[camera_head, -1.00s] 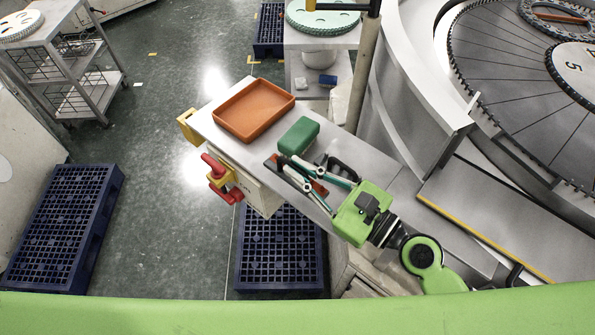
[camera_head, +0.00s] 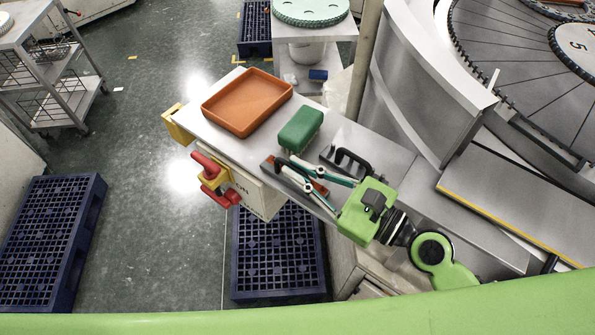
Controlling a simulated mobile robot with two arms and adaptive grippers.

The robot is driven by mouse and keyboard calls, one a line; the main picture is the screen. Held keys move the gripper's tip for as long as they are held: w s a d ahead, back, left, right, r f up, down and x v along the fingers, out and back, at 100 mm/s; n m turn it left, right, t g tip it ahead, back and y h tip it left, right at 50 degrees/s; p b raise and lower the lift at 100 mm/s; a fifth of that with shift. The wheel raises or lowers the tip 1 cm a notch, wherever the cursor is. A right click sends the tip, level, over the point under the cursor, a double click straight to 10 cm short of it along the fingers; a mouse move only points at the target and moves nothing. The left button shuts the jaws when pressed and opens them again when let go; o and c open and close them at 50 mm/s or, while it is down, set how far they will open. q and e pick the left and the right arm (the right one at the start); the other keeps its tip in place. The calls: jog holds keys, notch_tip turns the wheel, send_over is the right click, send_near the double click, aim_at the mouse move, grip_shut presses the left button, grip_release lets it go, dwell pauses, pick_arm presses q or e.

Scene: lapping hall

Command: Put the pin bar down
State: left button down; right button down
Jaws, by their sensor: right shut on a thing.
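My right gripper (camera_head: 287,164) comes in from the lower right over the near edge of the grey table (camera_head: 408,187). Its white and teal fingers are shut on the pin bar (camera_head: 269,166), a dark piece with a reddish part showing between the fingers. The fingers hide much of it, and I cannot tell whether it touches the table top. It is just in front of a green block (camera_head: 300,130). My left gripper is not in view.
An orange tray (camera_head: 211,107) sits at the table's far left end. A black-handled piece (camera_head: 346,160) lies right of the green block. Red and yellow switches (camera_head: 210,172) stick out at the table's left side. Bare table top lies to the right, beside the large round machine (camera_head: 420,105).

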jog(key=shift+d, duration=0.25)
jog(key=c, duration=2.3)
grip_release()
jog(key=shift+f, duration=0.15)
jog(key=shift+o, duration=0.6)
jog(key=shift+a, duration=0.2)
jog(key=shift+d, duration=0.2)
